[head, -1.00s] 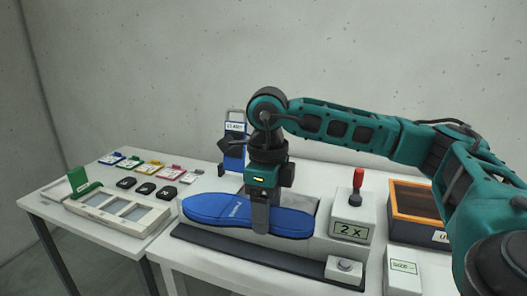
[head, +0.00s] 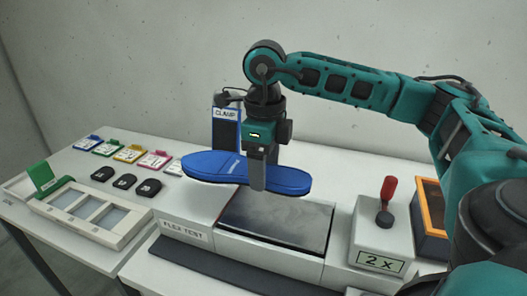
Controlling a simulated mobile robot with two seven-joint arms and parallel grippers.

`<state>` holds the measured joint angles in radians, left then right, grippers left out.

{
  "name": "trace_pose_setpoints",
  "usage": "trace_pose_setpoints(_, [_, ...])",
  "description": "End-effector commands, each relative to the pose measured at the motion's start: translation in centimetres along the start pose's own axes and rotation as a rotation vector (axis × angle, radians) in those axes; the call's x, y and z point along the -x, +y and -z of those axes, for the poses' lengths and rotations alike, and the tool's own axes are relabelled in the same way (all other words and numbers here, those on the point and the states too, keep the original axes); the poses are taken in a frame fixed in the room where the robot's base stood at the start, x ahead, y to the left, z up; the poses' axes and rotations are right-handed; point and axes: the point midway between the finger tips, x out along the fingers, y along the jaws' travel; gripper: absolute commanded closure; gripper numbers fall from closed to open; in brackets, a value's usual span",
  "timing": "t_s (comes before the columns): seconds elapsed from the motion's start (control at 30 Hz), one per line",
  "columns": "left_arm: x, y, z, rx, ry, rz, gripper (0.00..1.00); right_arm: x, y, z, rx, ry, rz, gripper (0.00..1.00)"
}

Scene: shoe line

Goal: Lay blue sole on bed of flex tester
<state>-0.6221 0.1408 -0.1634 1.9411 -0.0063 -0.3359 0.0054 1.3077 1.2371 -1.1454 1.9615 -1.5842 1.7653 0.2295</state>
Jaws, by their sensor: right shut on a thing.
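My right gripper (head: 258,176) is shut on the blue sole (head: 212,169), with its fingers around the middle of the sole. The sole is about level, its long side running left to right. It appears raised, over the back edge of the flex tester's dark flat bed (head: 275,218). Most of the bed shows bare in front of the sole. The flex tester has a white label (head: 184,232) at its left reading FLEX TEST. An upright blue-framed part labelled CLAMP (head: 227,114) stands behind the sole. My left gripper is out of view.
A grey box (head: 380,234) marked 2 X with a red-handled lever (head: 388,195) stands right of the bed. An orange-edged bin (head: 430,212) is farther right. To the left are a windowed tray (head: 55,212), black pieces (head: 124,181) and several coloured tags (head: 128,153).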

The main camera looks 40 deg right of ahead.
Motion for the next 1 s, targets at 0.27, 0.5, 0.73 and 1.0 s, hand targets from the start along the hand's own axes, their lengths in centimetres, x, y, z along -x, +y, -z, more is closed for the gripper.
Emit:
trace_pose_setpoints(0.27, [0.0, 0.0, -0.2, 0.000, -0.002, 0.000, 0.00, -0.7, 0.0, 0.0, 0.000, -0.001, 0.000, 0.69])
trace_pose_setpoints(0.5, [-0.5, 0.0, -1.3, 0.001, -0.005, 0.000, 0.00, -3.3, 0.0, 0.0, 0.000, -0.001, 0.001, 0.69])
trace_pose_setpoints(0.73, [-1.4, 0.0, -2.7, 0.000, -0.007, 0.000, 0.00, -5.6, 0.0, 0.0, 0.000, 0.000, 0.001, 0.69])
trace_pose_setpoints(1.0, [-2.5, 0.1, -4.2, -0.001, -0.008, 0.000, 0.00, -7.9, 0.0, 0.0, 0.000, -0.002, 0.001, 0.69])
